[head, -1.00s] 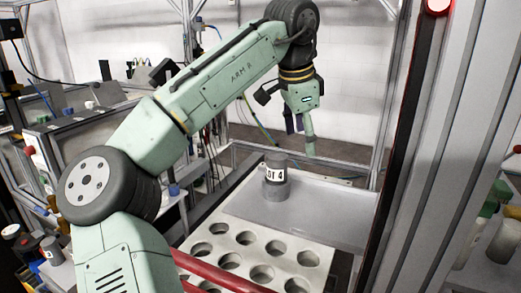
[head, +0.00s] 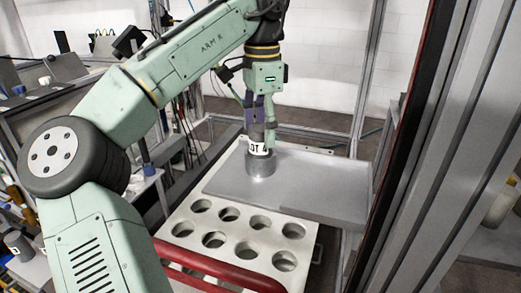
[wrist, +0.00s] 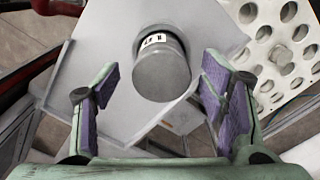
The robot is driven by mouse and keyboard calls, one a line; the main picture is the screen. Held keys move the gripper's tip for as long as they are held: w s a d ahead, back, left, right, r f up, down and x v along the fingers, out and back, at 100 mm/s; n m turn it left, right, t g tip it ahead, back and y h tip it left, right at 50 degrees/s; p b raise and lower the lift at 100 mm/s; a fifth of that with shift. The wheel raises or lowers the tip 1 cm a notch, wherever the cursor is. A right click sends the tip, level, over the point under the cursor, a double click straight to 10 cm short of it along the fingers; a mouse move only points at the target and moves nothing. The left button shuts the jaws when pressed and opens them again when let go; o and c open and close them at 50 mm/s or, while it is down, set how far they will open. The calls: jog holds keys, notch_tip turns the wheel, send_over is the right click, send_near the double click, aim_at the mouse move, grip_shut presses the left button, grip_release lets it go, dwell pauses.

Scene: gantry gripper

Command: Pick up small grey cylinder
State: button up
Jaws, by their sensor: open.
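The small grey cylinder (head: 261,167) stands upright on a flat grey tray (head: 325,197) in the head view. In the wrist view the cylinder (wrist: 162,72) lies ahead, roughly centred between the two purple-padded fingers of my gripper (wrist: 160,75), with a gap on each side. Nothing is held.
A white rack (head: 253,240) with several round holes is in front of the tray, with a red bar (head: 215,272) nearer. A metal frame post (head: 440,150) stands at the right. The rest of the tray is clear.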

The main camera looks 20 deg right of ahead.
jog(key=shift+f, duration=1.5)
jog(key=shift+w, duration=0.1)
jog(key=shift+c, duration=0.2)
grip_shut()
